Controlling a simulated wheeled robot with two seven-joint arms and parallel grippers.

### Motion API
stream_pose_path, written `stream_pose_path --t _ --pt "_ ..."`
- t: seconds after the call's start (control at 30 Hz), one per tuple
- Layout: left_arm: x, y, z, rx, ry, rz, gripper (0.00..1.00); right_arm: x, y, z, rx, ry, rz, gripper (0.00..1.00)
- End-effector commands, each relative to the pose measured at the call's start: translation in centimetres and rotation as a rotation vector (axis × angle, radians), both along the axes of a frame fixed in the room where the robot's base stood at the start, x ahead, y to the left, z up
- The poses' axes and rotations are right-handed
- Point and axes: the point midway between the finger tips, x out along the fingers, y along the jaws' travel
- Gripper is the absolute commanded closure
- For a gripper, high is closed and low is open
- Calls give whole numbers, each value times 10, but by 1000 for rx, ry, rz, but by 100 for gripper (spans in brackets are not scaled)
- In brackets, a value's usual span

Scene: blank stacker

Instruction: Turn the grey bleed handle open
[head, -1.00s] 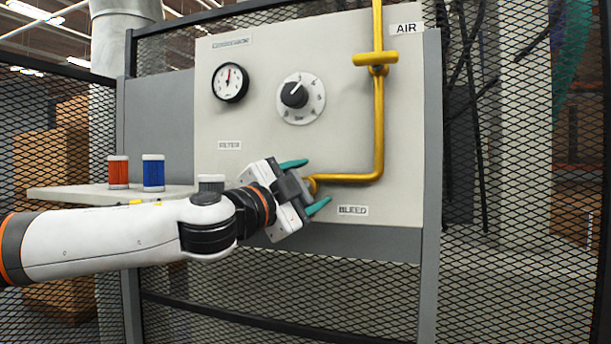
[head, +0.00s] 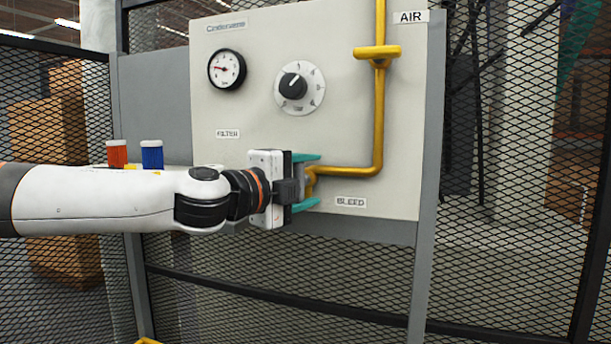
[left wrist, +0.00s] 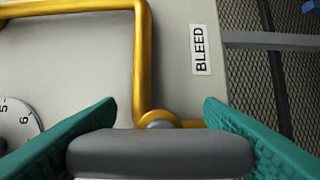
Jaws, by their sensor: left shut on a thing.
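The grey bleed handle (left wrist: 160,152) is a rounded bar that lies crosswise between the two teal fingers of my left gripper (left wrist: 160,108). Behind it, the yellow pipe (left wrist: 144,60) ends at a round fitting. In the head view my left gripper (head: 312,180) is shut on the handle, with one finger above and one below. There the gripper mostly hides the handle. The BLEED label (head: 351,202) is just right of and below the gripper. My right gripper is not in view.
The pale panel (head: 230,165) carries a round gauge (head: 227,69) with its needle pointing left, a black knob (head: 293,86) and a yellow valve handle (head: 377,52). Red (head: 117,152) and blue (head: 152,154) cylinders stand at left, behind my arm. Mesh fencing (head: 520,200) surrounds the panel.

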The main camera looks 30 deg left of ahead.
Motion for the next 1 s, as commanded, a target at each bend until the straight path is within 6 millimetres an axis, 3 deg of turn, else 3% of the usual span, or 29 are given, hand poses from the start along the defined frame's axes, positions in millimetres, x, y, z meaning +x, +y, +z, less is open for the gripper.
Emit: stream_pose_path --t 0.37,0.4,0.53,0.83,1.0 --pt "0 0 -1 9 3 -1 61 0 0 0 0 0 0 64" --pt "0 0 -2 9 3 -1 37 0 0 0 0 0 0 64" --pt "0 0 -1 8 3 -1 16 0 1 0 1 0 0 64" --pt "-1 0 -1 6 1 0 16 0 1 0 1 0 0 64" --pt "-11 1 0 9 -1 -1 16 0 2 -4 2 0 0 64"
